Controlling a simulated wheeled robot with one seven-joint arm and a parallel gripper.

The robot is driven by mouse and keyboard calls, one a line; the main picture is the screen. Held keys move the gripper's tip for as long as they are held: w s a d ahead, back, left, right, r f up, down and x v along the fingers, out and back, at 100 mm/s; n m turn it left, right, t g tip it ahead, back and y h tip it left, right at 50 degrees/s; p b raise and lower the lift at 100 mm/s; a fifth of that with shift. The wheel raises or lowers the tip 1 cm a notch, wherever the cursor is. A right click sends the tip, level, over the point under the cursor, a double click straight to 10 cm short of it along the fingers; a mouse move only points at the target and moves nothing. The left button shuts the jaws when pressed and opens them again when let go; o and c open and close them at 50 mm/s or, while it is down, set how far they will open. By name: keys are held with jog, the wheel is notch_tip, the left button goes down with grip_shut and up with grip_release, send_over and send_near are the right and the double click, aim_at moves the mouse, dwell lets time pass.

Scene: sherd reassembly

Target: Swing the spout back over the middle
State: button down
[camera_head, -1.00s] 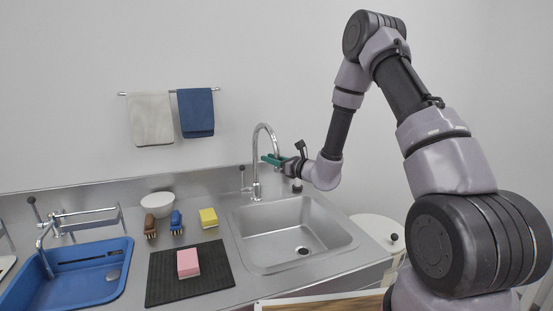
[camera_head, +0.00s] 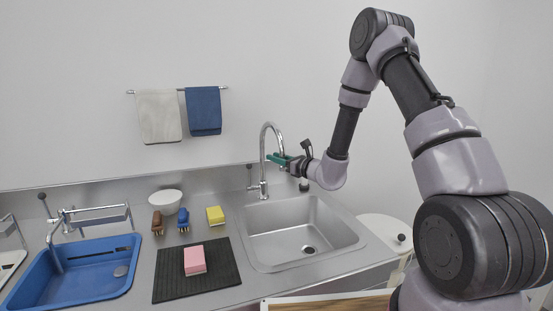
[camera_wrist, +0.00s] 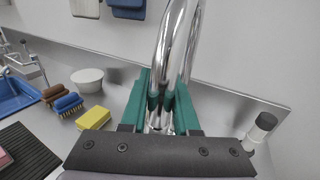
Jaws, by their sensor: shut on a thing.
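The chrome gooseneck spout (camera_head: 264,147) rises behind the steel sink basin (camera_head: 305,233) and curves over toward my gripper. My gripper (camera_head: 281,158), with green fingers, is shut on the spout near its downturned end, above the back part of the basin. In the wrist view the spout (camera_wrist: 176,50) runs between the two green fingers of my gripper (camera_wrist: 162,100). The tip of the spout is partly hidden by the fingers and the gripper body.
A blue basin (camera_head: 40,285) with its own tap is at left. A black mat (camera_head: 225,271) holds a pink sponge (camera_head: 195,260). A yellow sponge (camera_head: 215,216), two brushes and a white bowl (camera_head: 165,201) stand left of the sink. Towels hang on the wall.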

dwell(0.8)
jog(key=c, duration=0.7)
grip_release()
jog(key=shift+w, duration=0.1)
jog(key=shift+o, duration=0.2)
jog(key=v, duration=1.1)
